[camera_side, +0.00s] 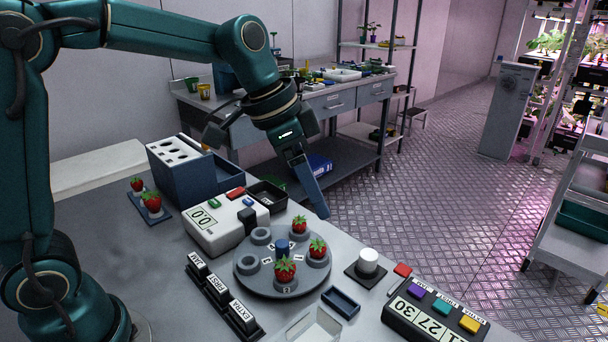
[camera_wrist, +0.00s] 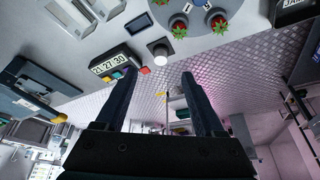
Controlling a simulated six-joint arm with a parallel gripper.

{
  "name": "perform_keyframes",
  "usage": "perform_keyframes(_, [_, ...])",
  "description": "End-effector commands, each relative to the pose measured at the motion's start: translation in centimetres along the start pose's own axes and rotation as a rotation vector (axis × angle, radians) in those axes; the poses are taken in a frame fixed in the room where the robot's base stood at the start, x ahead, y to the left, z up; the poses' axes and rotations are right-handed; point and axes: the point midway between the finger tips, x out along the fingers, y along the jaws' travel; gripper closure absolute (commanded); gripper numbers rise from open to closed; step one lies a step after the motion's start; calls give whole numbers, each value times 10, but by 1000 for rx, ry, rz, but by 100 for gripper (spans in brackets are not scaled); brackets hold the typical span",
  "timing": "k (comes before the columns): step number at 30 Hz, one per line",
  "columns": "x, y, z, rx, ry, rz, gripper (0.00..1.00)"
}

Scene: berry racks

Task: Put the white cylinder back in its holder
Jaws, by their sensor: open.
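The white cylinder (camera_side: 368,262) stands upright on a dark square base (camera_side: 351,271) on the table, right of the round turntable. The wrist view also shows the white cylinder (camera_wrist: 160,52), beyond my fingertips. A blue-grey block (camera_side: 182,172) with round holes in its pale top stands at the left back; I cannot tell which piece is the holder. My gripper (camera_side: 318,208) is in the air behind the turntable, well above the table and apart from the cylinder. In the wrist view my gripper (camera_wrist: 158,82) has its two fingers spread with nothing between them.
The turntable (camera_side: 257,284) carries strawberries in ring cups around a blue knob. A display box with coloured buttons (camera_side: 433,312) is right of the cylinder. A small dark tray (camera_side: 341,302) lies before it. A white scale (camera_side: 217,225) stands behind the turntable. The far table edge is close.

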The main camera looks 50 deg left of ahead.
Motion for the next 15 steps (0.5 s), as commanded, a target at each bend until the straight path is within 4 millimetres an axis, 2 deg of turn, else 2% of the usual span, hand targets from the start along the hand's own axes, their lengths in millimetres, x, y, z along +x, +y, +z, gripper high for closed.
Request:
perform_keyframes(1, [-13,6,12,-42,8,-25,30])
perform_keyframes(6, [-39,23,57,-202,24,-99,30])
perform_keyframes(10, [-48,36,94,-323,46,-153,30])
perform_keyframes(15, [-49,48,133,-451,77,-206,30])
